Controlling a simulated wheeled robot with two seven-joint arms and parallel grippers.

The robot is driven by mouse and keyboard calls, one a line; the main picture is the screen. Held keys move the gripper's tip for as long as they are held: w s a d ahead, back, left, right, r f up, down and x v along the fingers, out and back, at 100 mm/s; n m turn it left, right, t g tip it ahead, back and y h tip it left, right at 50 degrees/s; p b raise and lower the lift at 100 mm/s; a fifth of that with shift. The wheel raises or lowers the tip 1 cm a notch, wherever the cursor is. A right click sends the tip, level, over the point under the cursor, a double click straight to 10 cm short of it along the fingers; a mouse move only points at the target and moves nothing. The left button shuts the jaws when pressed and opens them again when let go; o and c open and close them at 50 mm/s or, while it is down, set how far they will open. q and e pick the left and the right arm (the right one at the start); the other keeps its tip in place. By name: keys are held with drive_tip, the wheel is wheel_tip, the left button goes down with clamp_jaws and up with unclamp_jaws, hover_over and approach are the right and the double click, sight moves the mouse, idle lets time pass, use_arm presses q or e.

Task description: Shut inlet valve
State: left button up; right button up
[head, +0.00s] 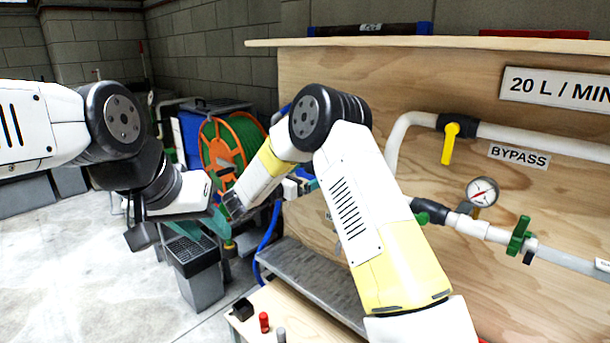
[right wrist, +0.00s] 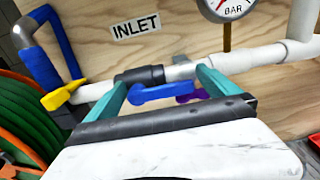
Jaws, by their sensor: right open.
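In the right wrist view a white pipe runs under the INLET sign (right wrist: 135,26). On it sits a black valve body (right wrist: 140,76) with a blue lever (right wrist: 163,92) lying roughly along the pipe. My right gripper (right wrist: 165,88) is open, its teal fingers apart on either side of the blue lever. Whether they touch it, I cannot tell. In the head view my right arm hides the inlet valve and most of this gripper; only a bit of teal finger shows. My left gripper (head: 200,228) hangs at the left, its teal fingers apart and empty.
A yellow lever (right wrist: 62,94) is left of the blue one and a purple handle (right wrist: 195,95) right of it. A pressure gauge (head: 482,192), yellow bypass lever (head: 450,143) and green valve handle (head: 520,235) are on the wooden panel. A hose reel (head: 228,145) stands behind.

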drive_tip(key=c, duration=2)
drive_tip(key=shift+f+m, duration=0.25)
drive_tip(key=shift+m, duration=0.45)
drive_tip(key=shift+c, duration=0.2)
